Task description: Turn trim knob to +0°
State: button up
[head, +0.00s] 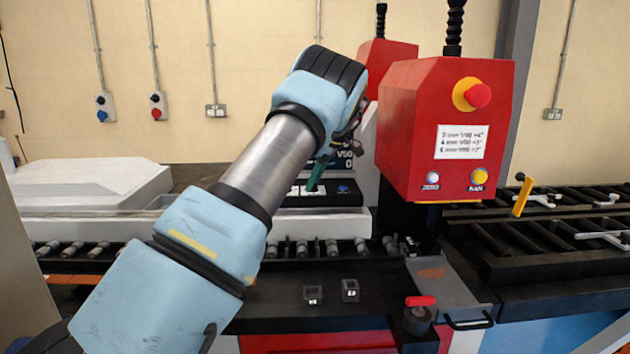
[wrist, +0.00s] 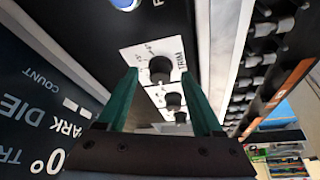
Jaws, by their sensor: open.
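The trim knob (wrist: 160,71) is a black round knob on a white plate marked TRIM, with small angle marks around it that are too small to read. My gripper (wrist: 159,76) is open, its two green fingers on either side of the knob in the wrist view. I cannot tell whether either finger touches it. In the head view one green finger of my gripper (head: 318,172) shows in front of the control panel (head: 345,200), and my wrist hides the trim knob. The display (wrist: 45,110) is partly visible, with a large 0° at its lower edge.
Two more black knobs (wrist: 174,101) sit on white plates close beyond the trim knob. A blue button (wrist: 124,3) is at the top. The red press head (head: 430,130) with an emergency stop (head: 477,95) stands right of my arm. Rollers (head: 300,248) lie below.

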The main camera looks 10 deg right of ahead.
jog(key=shift+r, duration=0.1)
jog(key=b+v, duration=0.2)
jog(key=v, duration=0.5)
jog(key=shift+r, duration=0.15)
